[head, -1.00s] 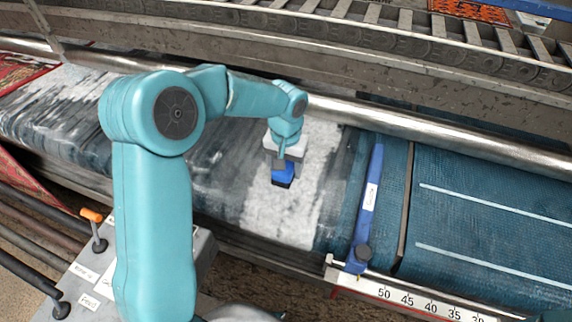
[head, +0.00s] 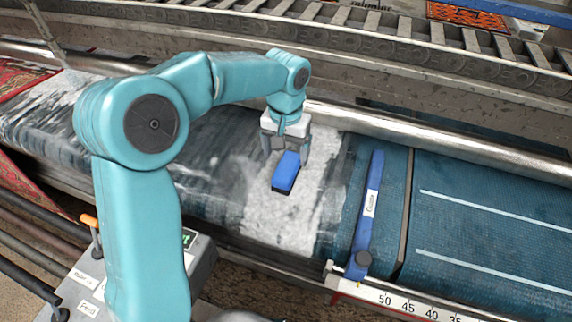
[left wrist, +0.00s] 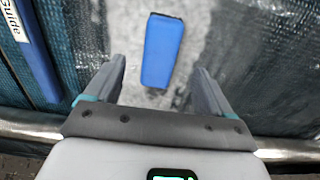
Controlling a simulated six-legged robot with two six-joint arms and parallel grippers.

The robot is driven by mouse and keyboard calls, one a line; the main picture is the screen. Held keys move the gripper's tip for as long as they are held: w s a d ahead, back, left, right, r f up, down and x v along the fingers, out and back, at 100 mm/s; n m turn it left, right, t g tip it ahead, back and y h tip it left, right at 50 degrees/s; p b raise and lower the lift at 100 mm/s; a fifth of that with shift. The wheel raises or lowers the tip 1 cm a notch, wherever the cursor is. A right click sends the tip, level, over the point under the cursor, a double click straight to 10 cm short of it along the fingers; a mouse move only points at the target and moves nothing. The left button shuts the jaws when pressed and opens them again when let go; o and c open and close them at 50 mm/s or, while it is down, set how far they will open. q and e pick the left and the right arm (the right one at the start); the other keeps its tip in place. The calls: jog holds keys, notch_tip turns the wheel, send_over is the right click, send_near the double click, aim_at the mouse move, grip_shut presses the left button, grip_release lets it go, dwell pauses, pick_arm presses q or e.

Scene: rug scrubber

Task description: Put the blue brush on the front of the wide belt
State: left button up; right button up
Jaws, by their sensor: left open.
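The blue brush (head: 286,173) lies on the pale, foamy patch of the wide belt (head: 262,212), left of the blue guide bar. My left gripper (head: 287,155) is open just above and behind the brush, with its fingers apart. In the left wrist view the brush (left wrist: 162,50) lies beyond the open fingertips (left wrist: 160,75), between their lines and not gripped. The brush's far end in the head view is partly covered by the gripper. My right gripper is not in view.
A blue bar labelled Guide (head: 368,205) crosses the belt right of the brush. A metal roller bar (head: 420,145) runs along the back. A numbered ruler (head: 400,303) lies along the front edge. A control box (head: 205,262) stands front left.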

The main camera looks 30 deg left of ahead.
aim_at(285, 169)
pick_arm(q)
notch_tip(285, 169, up, 4)
jog(key=shift+s, duration=0.1)
dwell(0.7)
